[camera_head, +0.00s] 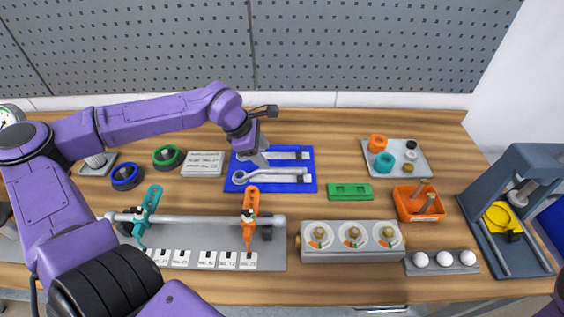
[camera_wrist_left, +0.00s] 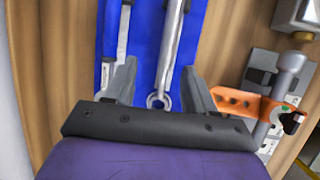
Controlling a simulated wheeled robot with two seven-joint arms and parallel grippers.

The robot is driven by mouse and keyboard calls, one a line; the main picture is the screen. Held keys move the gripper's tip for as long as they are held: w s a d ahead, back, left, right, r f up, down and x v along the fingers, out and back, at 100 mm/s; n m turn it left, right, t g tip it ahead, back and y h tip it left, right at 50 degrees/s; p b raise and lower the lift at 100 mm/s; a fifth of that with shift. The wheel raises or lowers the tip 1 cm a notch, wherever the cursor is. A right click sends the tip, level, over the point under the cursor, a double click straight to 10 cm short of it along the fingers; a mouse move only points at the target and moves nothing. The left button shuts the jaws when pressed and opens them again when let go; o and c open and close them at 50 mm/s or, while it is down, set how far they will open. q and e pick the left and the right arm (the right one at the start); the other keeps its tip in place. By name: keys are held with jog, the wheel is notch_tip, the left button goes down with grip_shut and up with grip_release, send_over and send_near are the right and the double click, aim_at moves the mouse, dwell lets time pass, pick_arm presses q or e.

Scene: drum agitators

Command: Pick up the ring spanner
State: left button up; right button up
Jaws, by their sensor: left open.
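The ring spanner (camera_head: 272,179) is a long grey tool lying on the blue mat (camera_head: 308,188), with its ring end to the left. In the left wrist view the spanner (camera_wrist_left: 173,42) runs upward from its ring end, between the two fingers. My left gripper (camera_head: 260,160) is open and empty over the left part of the mat; it also shows in the left wrist view (camera_wrist_left: 160,86). I cannot tell how high the fingers are above the spanner. My right gripper is out of view.
A second grey tool (camera_head: 290,155) lies behind the spanner on the mat. In front is a rail (camera_head: 190,219) with teal and orange handles (camera_head: 249,203). A green block (camera_head: 349,191) lies to the right. A perforated panel (camera_head: 350,45) stands behind the wooden bench.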

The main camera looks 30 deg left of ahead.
aim_at(271, 169)
pick_arm(q)
jog(key=shift+s+d+f, duration=0.25)
jog(key=shift+s+f, duration=0.05)
jog(key=shift+f, duration=0.3)
jog(key=shift+s+d+f, duration=0.2)
jog(key=shift+s+f, duration=0.1)
jog(key=shift+f, duration=0.25)
jog(key=x, duration=0.3)
jog(key=p+x, duration=0.1)
jog(key=x, duration=0.2)
jog(key=shift+w+a, duration=0.15)
jog(key=shift+w, duration=0.3)
jog(key=shift+s+r, duration=0.25)
jog(key=shift+s, duration=0.05)
jog(key=shift+c, duration=1)
grip_shut()
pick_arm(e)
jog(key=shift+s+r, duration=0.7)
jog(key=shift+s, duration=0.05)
